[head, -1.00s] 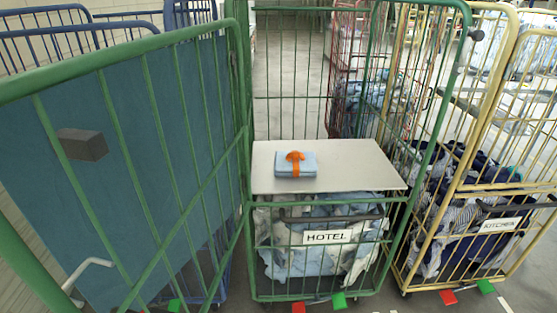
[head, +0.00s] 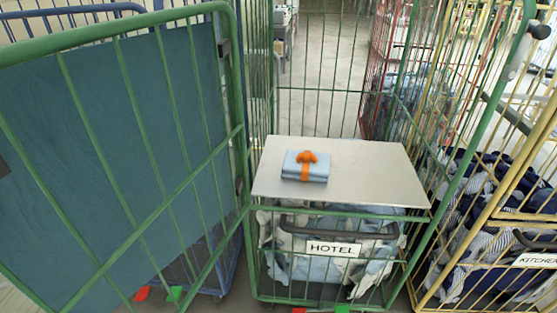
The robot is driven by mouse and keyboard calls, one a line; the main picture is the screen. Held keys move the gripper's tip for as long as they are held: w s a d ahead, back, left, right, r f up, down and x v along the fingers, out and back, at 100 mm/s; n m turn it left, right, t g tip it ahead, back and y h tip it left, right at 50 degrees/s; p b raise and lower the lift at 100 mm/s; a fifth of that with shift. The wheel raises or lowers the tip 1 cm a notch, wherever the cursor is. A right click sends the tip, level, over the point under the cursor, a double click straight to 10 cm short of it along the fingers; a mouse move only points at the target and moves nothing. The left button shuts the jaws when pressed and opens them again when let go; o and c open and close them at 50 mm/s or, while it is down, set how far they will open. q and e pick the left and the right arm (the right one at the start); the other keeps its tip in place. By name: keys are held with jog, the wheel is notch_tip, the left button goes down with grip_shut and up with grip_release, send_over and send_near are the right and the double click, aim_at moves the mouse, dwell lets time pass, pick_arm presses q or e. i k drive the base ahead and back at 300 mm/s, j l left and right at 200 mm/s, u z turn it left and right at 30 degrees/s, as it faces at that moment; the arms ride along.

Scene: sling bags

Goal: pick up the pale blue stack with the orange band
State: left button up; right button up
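The pale blue stack with the orange band (head: 293,166) lies on a flat light grey shelf (head: 375,172) in the green cage trolley labelled HOTEL. The orange band has a knot or bow on top. The stack sits toward the left part of the shelf, with bare shelf to its right. Neither of my grippers shows in the head view.
Below the shelf, the green trolley (head: 441,189) holds crumpled white and blue linen (head: 372,267). A green mesh panel with a blue-teal sheet (head: 120,150) stands at left. A yellow cage (head: 500,212) labelled KITCHEN stands at right. The shelf's near side looks open above its edge.

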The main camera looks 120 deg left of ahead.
aim_at(308, 165)
jog(key=j+u, duration=0.1)
jog(key=u, duration=0.3)
jog(key=j+u, duration=0.15)
jog(key=u, duration=0.65)
jog(key=i+j+u, duration=0.15)
jog(key=u, duration=0.2)
